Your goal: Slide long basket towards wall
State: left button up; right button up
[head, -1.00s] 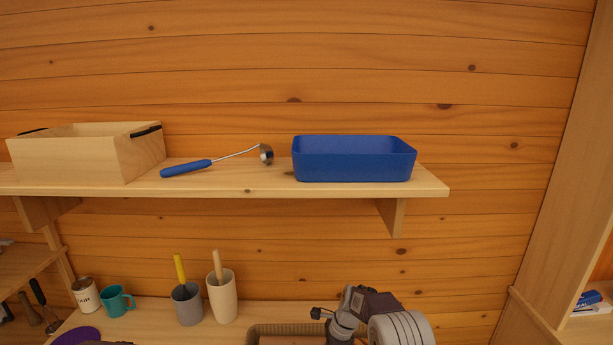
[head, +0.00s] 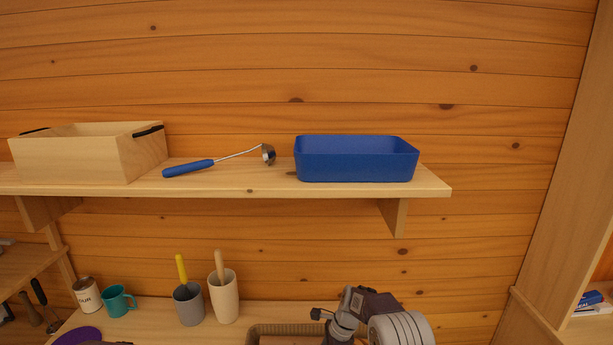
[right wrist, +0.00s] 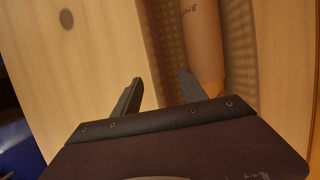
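The long basket (head: 285,327) is brown and woven, at the bottom edge of the head view on the lower surface. Only its far part shows there. In the right wrist view its dotted wall (right wrist: 165,45) runs between the fingers of my right gripper (right wrist: 160,90). That gripper is open, with one finger on each side of the wall; I cannot tell whether either touches it. A tan cylinder (right wrist: 204,40) with lettering lies inside the basket. My right arm covers the basket's right end in the head view. My left gripper is out of view.
A grey cup (head: 188,305) and a cream cup (head: 224,303) stand left of the basket. Above, a shelf (head: 235,184) holds a wooden box (head: 70,160), a ladle (head: 190,168) and a blue bin (head: 357,160). The log wall (head: 300,265) is behind.

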jog(key=shift+w, duration=0.15)
jog(key=shift+r, duration=0.1)
jog(key=p+v, duration=0.5)
jog(key=v, duration=0.2)
dwell(0.4)
